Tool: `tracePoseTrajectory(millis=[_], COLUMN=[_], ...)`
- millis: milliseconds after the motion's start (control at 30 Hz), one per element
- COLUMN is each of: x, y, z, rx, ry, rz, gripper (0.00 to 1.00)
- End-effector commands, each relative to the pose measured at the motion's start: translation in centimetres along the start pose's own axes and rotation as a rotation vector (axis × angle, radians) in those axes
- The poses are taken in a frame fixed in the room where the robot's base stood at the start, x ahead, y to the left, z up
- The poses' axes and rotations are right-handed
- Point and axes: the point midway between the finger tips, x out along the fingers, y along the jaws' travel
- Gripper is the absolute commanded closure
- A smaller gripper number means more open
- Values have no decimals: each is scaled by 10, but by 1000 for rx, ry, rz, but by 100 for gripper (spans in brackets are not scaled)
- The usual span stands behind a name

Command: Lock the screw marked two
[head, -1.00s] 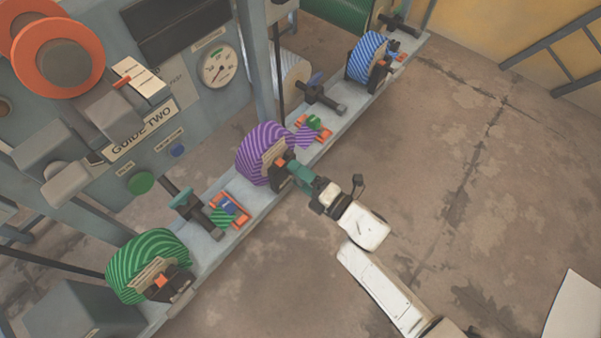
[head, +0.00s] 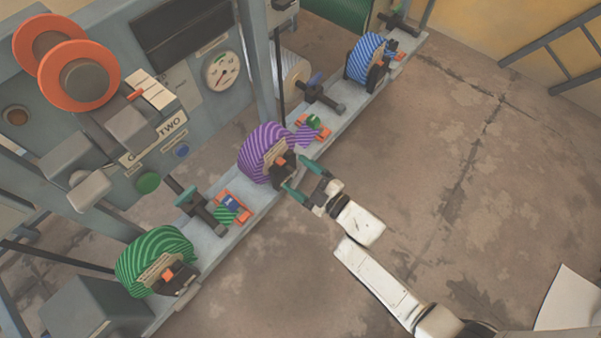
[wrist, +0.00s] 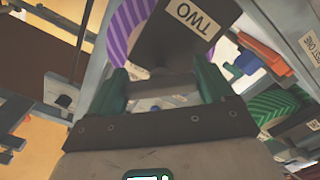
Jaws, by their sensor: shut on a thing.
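The screw marked two shows in the wrist view as a dark block with a pale TWO label (wrist: 191,18). In the head view its dark end (head: 286,176) stands in front of the purple striped roll (head: 262,150), below an orange piece. My gripper (head: 300,178) reaches to it from the lower right. Its two green fingers stand well apart, one on each side of the dark part, and are shut on it. In the wrist view the fingers (wrist: 160,82) point up at the block. The exact contact is partly hidden.
A green roll (head: 154,258) and a blue roll (head: 367,58) have similar dark mounts along the grey rail (head: 213,240). Small orange-clipped parts (head: 234,206) lie on it. The machine front with a gauge (head: 221,70) stands behind.

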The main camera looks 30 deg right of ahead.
Motion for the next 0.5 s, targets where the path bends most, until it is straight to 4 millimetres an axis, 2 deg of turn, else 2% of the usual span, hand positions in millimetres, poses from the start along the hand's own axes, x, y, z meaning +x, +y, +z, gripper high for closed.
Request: tracePoseTrajectory(millis=[500], x=[-1], y=[-2], z=[1], rx=[474], ry=[-5], rz=[-1], gripper=[49])
